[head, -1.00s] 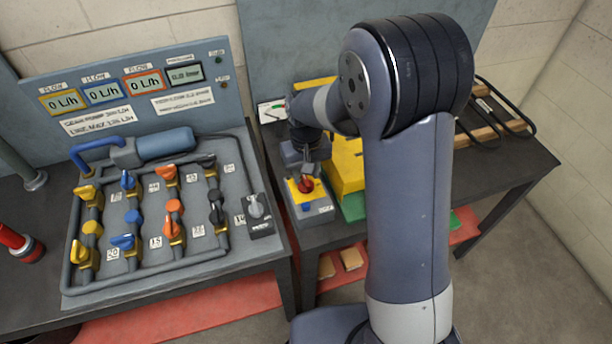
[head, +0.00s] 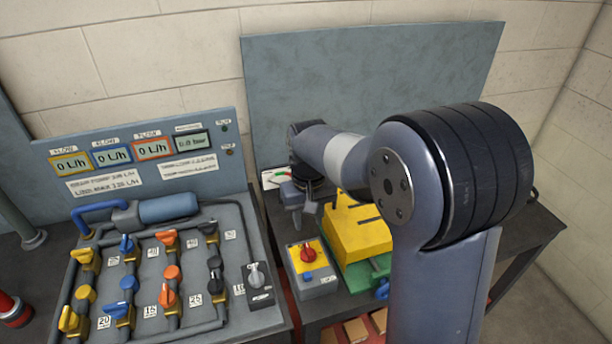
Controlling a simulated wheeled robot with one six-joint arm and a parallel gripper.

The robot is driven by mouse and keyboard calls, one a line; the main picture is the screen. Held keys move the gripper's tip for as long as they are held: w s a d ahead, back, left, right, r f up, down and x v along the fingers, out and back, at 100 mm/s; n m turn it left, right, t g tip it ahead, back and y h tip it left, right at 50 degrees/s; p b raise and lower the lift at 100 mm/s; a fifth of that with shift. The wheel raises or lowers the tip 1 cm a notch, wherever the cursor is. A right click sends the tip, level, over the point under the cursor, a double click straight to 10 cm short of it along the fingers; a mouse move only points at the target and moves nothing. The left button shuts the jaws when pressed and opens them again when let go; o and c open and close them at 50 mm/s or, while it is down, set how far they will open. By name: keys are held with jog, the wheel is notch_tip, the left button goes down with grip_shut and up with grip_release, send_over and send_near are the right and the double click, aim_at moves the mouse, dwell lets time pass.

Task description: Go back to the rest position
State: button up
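My gripper (head: 304,212) hangs at the end of my arm, above and behind the grey control box. Its fingers are small and partly hidden, so I cannot tell whether they are open or shut. The control box (head: 318,288) has a yellow top plate, a red rotary knob (head: 308,252) and a blue button (head: 308,277). My gripper is apart from the knob. My forearm covers part of the table to the right.
A yellow block-shaped machine (head: 360,232) on a green base (head: 366,273) stands right of the box. On the left, a panel (head: 205,270) carries pipes, several coloured valves and a black switch box (head: 259,296). A tall grey board (head: 370,95) stands behind.

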aim_at(308, 249)
notch_tip(308, 249, down, 11)
jog(key=shift+r+p, duration=0.2)
jog(key=shift+p, duration=0.2)
jog(key=shift+m, duration=0.3)
